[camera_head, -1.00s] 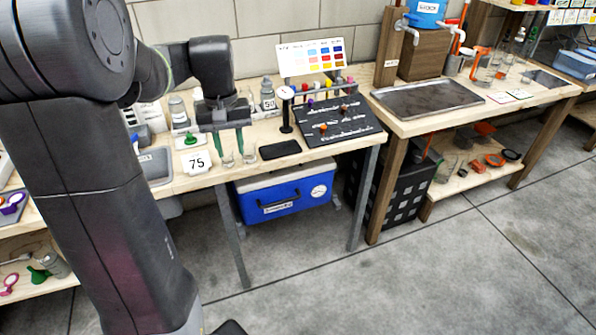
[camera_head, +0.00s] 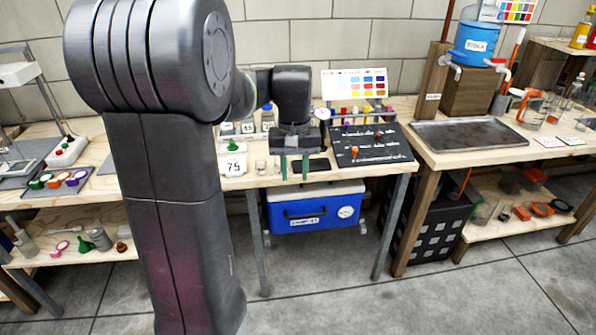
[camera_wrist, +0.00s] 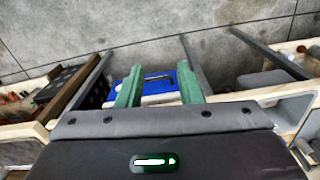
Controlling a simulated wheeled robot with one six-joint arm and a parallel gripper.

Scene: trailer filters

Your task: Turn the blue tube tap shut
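A blue container (camera_head: 474,44) with a white label stands on a wooden block at the upper right in the head view. I cannot tell which is the blue tube tap, or whether either is open or shut. My gripper (camera_head: 294,170) is far to the left of the container, over the front of the middle bench. Its two green fingers stand apart with nothing between them, as the wrist view (camera_wrist: 159,88) also shows.
A grey metal tray (camera_head: 470,134) lies on the right bench in front of the container. A sloped black panel (camera_head: 362,146) with knobs stands right of my gripper. A blue cooler (camera_head: 313,208) and a black crate (camera_head: 440,225) sit below. The floor in front is clear.

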